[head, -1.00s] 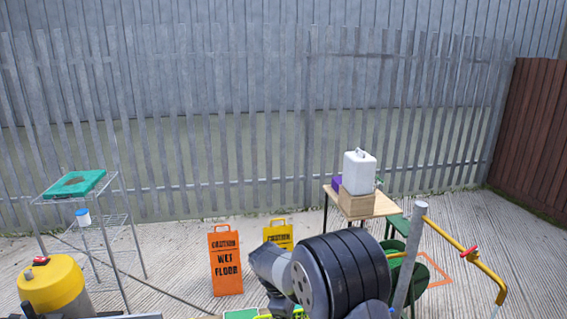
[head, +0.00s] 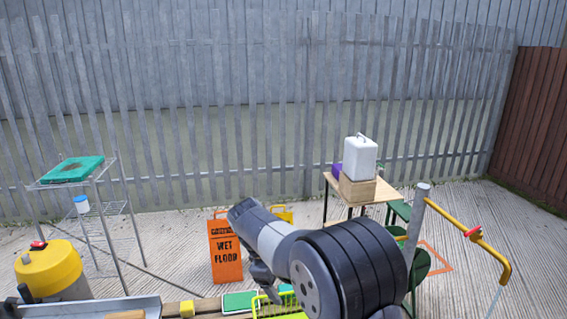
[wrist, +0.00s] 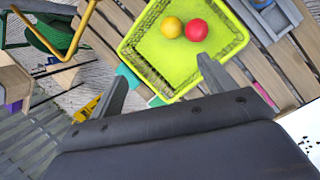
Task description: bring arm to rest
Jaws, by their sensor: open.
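My arm rises across the lower middle of the head view, its forearm raised and pointing to the upper left. In the wrist view my gripper (wrist: 164,65) is open, its two dark fingers spread with nothing between them. A lime-green basket (wrist: 178,77) lies beyond and below the fingers, holding a yellow ball (wrist: 171,27) and a red ball (wrist: 196,30). The basket also shows at the bottom of the head view (head: 280,309), partly hidden by my arm.
A slatted wooden table (wrist: 285,75) carries the basket and a grey tray (wrist: 272,16). An orange wet-floor sign (head: 226,252) stands behind. A wire rack (head: 100,212) and yellow drum (head: 50,268) are left; a yellow-railed post (head: 414,225) is right.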

